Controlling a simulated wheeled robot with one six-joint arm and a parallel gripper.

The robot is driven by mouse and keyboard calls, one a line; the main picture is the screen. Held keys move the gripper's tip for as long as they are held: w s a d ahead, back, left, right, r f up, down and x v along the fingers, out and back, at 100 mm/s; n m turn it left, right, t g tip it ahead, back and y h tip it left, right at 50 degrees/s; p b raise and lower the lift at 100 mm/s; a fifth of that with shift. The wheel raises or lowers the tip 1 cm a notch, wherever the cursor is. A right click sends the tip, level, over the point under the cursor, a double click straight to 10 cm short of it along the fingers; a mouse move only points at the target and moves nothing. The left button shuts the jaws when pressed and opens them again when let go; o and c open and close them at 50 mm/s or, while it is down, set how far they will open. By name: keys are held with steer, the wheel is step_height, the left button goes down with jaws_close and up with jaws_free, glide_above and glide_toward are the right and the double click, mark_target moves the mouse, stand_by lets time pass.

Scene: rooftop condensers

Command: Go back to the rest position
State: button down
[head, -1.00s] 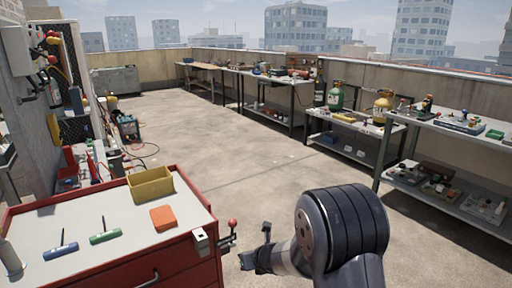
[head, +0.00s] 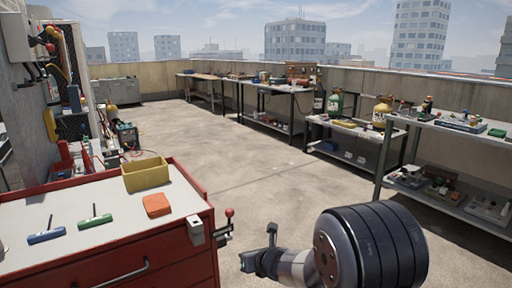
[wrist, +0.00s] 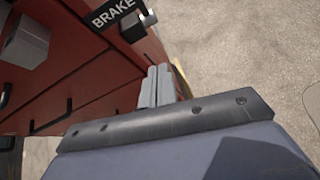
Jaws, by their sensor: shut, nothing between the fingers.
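My gripper (head: 262,260) is low in the head view, right of the red tool cabinet (head: 170,262) and apart from it. In the wrist view its two pale grey fingers (wrist: 157,86) lie side by side, shut with nothing between them. The dark rim of my own wrist hides the lower part of that view. The cabinet's red side (wrist: 80,72) fills the upper left there, with a label reading BRAKE (wrist: 113,12).
On the cabinet top are a yellow bin (head: 146,175), an orange block (head: 157,206), a green tool (head: 95,221) and a blue tool (head: 46,235). A red-knobbed lever (head: 229,213) sticks out of its side. Benches (head: 345,132) line the right wall. The middle floor is clear.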

steer(key=shift+s+f+b, duration=0.1)
steer(key=shift+f+b, duration=0.4)
steer(key=shift+b, duration=0.85)
steer(key=shift+d+r, duration=0.1)
